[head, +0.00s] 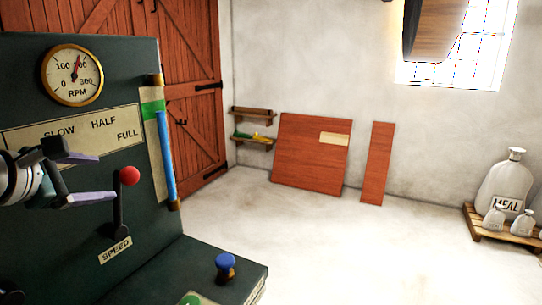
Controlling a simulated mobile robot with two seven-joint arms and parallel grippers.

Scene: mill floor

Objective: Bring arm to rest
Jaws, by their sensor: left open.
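My left gripper (93,175) comes in from the left edge. Its two fingers are spread apart and nothing shows between them. It is in front of the dark green control panel (95,232), left of the speed lever (122,205) with its red ball knob (129,176). The lower fingertip ends close to the lever; I cannot tell whether it touches. The knob stands below the word FULL on the scale plate (75,130). The RPM dial (72,75) has its needle a little right of straight up. My right gripper is not in view.
A blue knob (225,266) and a partly cut-off green button (190,299) are on the panel's lower ledge. Red wooden doors (185,60) stand behind. Boards (310,155) lean on the wall. Meal sacks (503,190) sit on a pallet at right. The middle floor is clear.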

